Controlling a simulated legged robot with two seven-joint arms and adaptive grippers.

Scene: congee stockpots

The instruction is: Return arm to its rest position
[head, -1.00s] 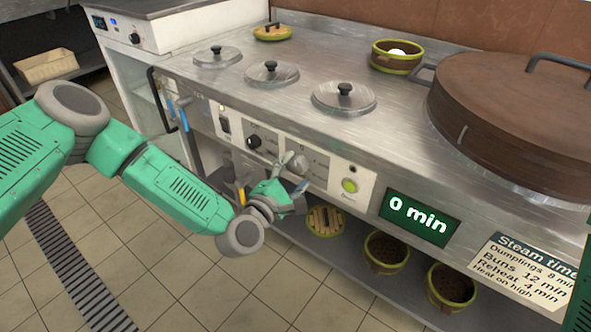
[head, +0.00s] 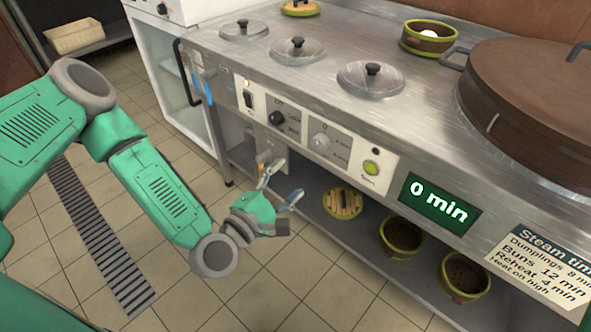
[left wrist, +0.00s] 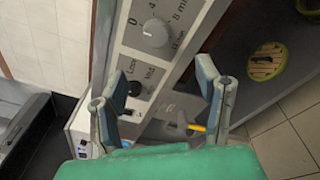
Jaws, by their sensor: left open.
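My left gripper (head: 281,186) is open and empty in front of the steel counter, below the control panel (head: 318,140). Its two fingers also show spread apart in the left wrist view (left wrist: 163,108), with nothing between them but the panel and floor behind. The timer knob (head: 320,143) and a darker knob (head: 277,118) are on the panel, apart from the gripper. A green button (head: 371,168) is lit, and the display (head: 439,201) reads 0 min. My right gripper is not in view.
The counter (head: 330,47) holds several lidded wells, a large brown lidded steamer (head: 535,105) and a basket (head: 428,38) with a white item. A shelf (head: 345,232) below holds a round lid (head: 342,203) and two baskets. The tiled floor (head: 290,290) is free.

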